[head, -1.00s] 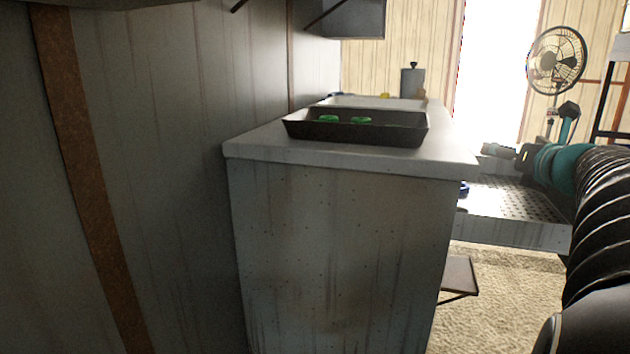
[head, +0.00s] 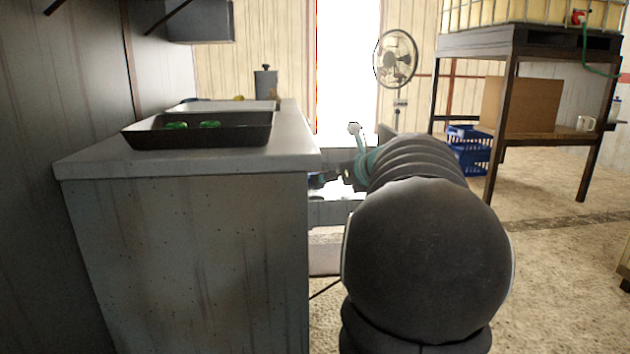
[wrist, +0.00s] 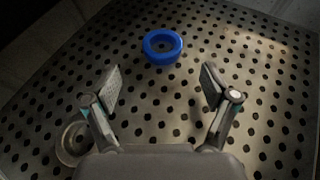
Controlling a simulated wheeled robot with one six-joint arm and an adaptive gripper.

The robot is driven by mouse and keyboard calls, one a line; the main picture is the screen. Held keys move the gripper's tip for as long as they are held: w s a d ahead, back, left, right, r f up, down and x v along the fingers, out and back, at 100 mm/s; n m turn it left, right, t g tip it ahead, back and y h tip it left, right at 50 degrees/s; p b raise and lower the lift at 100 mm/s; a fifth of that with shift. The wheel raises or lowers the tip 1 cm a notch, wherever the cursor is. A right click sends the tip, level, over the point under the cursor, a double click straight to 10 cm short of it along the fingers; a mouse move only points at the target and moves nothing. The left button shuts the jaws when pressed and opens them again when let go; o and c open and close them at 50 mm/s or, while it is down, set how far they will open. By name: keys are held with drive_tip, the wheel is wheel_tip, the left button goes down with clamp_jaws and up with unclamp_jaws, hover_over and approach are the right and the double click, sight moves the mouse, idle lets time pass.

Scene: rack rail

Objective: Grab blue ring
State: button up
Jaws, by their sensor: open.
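In the wrist view a blue ring (wrist: 162,45) lies on a perforated metal surface (wrist: 240,70), ahead of my gripper (wrist: 160,85). My gripper is open and empty, its two fingers spread apart. The ring is beyond the fingertips, roughly centred between them and not touching either. In the head view a small dark blue shape (head: 318,180) shows beside the counter; I cannot tell if it is the ring. My arm hides much of that surface in the head view.
A round metal dish-like thing (wrist: 72,143) sits left of my gripper. In the head view a counter (head: 190,240) with a black tray (head: 200,136) holding green things stands left. A fan (head: 396,60), blue crates (head: 468,150) and a tall table (head: 500,120) stand behind.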

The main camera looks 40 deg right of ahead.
drive_tip(key=shift+x, duration=2.65)
drive_tip(key=shift+d+r, duration=0.15)
drive_tip(key=c, duration=1.3)
